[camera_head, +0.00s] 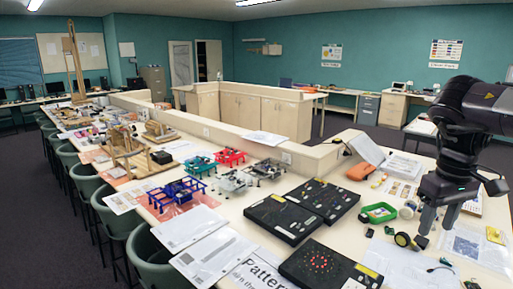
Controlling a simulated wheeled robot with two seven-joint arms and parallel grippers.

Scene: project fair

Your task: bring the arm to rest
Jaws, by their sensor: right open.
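My right arm comes in from the right edge, and my right gripper (437,229) points down over the right part of the long table. Its two fingers are apart and nothing shows between them. A black and yellow round item (403,239) lies on the table just left of the fingertips. I cannot tell whether the fingertips touch the tabletop. My left gripper is not in view.
A green tray (379,212) and an orange item (361,171) lie left of the gripper. Several black boards (283,218) cover the table's middle. Blue, red and white frames (176,194) stand further left. Chairs (117,215) line the left edge.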

